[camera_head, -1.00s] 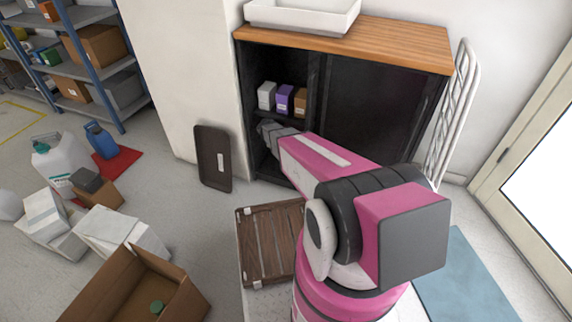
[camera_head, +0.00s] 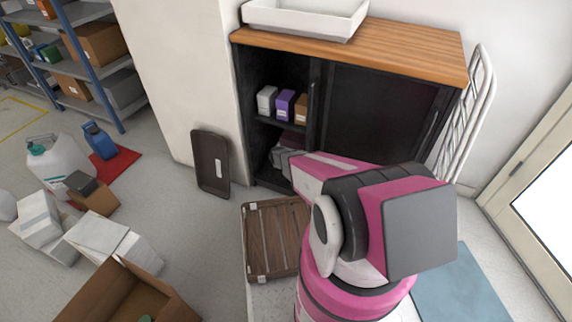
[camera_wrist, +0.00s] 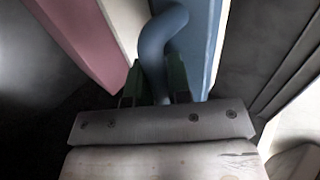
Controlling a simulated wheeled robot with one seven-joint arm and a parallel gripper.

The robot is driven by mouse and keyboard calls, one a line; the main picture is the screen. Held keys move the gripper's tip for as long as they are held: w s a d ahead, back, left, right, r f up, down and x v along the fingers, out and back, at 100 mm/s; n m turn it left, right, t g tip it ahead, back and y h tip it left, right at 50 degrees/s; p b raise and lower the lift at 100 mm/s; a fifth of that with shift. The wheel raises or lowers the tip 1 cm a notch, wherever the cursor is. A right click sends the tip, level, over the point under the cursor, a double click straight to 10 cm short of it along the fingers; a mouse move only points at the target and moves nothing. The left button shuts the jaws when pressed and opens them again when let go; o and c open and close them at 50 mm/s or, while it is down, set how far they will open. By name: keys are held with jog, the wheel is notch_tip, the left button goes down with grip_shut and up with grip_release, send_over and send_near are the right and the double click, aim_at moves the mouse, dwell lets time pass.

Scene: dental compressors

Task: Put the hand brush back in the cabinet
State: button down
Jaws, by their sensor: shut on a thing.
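The cabinet (camera_head: 345,47) is black with a wooden top, and its left bay stands open. My gripper (camera_wrist: 155,88) is shut on a blue, curved piece, which I take to be the handle of the hand brush (camera_wrist: 158,48). The rest of the brush is hidden. In the head view my arm reaches into the lower left compartment, below the shelf. The fingertips are hidden there. In the wrist view a pink upright thing (camera_wrist: 85,35) and a light blue one (camera_wrist: 203,45) stand close to the handle. I cannot tell whether the brush touches anything.
Several small boxes (camera_head: 285,105) stand on the shelf above my gripper. A dark panel closes the cabinet's right side. A white tray (camera_head: 305,20) is on top. A brown tray (camera_head: 210,165) leans on the wall to the left. A wooden crate (camera_head: 272,240) lies before the cabinet.

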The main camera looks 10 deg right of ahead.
jog(key=shift+f, duration=1.7)
jog(key=c, duration=1.1)
grip_release()
jog(key=shift+f, duration=0.15)
jog(key=shift+o, duration=0.2)
jog(key=v, duration=1.2)
